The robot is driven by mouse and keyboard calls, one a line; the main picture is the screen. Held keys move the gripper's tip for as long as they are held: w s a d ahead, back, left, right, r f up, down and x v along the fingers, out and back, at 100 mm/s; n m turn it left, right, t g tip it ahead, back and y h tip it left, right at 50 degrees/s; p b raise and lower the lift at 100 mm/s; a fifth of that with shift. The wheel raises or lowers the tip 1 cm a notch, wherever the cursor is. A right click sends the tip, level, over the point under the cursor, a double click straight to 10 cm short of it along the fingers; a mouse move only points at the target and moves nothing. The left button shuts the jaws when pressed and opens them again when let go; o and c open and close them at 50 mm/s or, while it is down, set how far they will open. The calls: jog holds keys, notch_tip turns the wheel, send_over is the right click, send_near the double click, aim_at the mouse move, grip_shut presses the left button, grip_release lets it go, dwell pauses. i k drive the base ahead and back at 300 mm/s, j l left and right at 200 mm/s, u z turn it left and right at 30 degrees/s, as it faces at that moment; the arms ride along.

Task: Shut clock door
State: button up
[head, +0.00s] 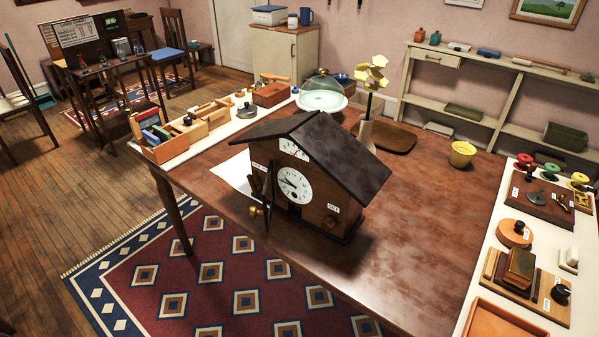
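The clock (340,190) is a dark wooden house-shaped case with a pitched roof. It stands upright on the brown table. Its front carries a white round dial (294,186) with dark hands and a smaller white dial (294,149) above. A narrow dark clock door (268,200) stands open at the left of the front, seen nearly edge-on and swung outward. A brass knob (254,211) shows beside it. My gripper is not in view.
A white sheet (233,171) lies left of the clock. Small items line the table's left and right sides. The tabletop (420,230) right of the clock is clear.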

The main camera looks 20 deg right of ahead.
aim_at(253, 212)
jog(key=i+j, duration=0.3)
jog(key=j, duration=0.15)
jog(key=i+j, duration=0.35)
jog(key=i+j+z, duration=0.1)
jog(key=i+j, duration=0.2)
jog(key=j, duration=0.25)
jog(key=i+j+z, duration=0.1)
jog(key=z, duration=0.95)
jog(key=k+j+z, duration=0.2)
jog(key=j, duration=0.15)
jog(key=k+j+z, duration=0.2)
jog(key=j, duration=0.15)
jog(key=k+j+z, duration=0.2)
jog(key=j, duration=0.15)
jog(key=i, duration=0.1)
